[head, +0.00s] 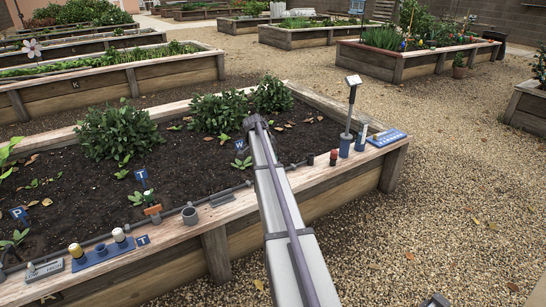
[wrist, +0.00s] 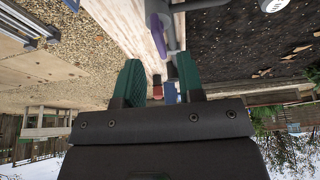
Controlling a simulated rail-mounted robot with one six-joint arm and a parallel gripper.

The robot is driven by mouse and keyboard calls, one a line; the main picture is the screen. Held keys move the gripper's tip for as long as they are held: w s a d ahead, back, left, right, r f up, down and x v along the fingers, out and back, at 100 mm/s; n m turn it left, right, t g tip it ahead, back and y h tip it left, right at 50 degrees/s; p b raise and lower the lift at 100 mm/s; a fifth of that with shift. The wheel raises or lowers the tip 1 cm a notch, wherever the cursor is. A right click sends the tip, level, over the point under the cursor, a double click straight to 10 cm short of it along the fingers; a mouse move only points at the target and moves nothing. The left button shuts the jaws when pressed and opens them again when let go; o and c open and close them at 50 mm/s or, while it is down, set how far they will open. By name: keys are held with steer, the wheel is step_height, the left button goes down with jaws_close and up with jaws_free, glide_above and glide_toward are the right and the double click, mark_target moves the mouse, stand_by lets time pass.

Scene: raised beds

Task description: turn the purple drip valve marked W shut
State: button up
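The purple valve (wrist: 157,18) shows at the top of the wrist view, on the grey pipe (wrist: 173,43) beside the pale wooden rim. It is partly cut by the frame edge, and I cannot tell its handle's exact setting. In the head view my arm hides the valve; a blue tag marked W (head: 240,145) stands in the soil just left of the arm. My gripper (wrist: 159,60) has its two green fingers spread apart with nothing held between them. The valve lies beyond the fingertips, apart from them. In the head view the gripper is hidden behind my arm.
The bed's rim (head: 330,167) carries a red-topped item (head: 334,157), a blue canister (head: 345,146) and a blue tray (head: 386,137) to the right. Leafy bushes (head: 220,112) stand behind. Gravel lies outside the bed.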

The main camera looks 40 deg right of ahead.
steer(key=p+v, duration=0.3)
steer(key=v, duration=0.3)
steer(key=shift+p, duration=0.4)
steer(key=s+a+n+y, duration=0.1)
steer(key=s+a+n, duration=0.5)
steer(key=s+a, duration=0.65)
steer(key=s+a+f+n+y, duration=0.1)
steer(key=s+a+n+y, duration=0.1)
steer(key=s+a+n, duration=0.95)
steer(key=s+a+n+y, duration=0.15)
steer(key=s+a, duration=0.65)
steer(key=a, duration=0.9)
step_height(320, 180, up, 35)
steer(key=w+a+p, duration=0.1)
steer(key=p, duration=3.4)
steer(key=shift+w+t, duration=0.25)
steer(key=shift+t, duration=0.05)
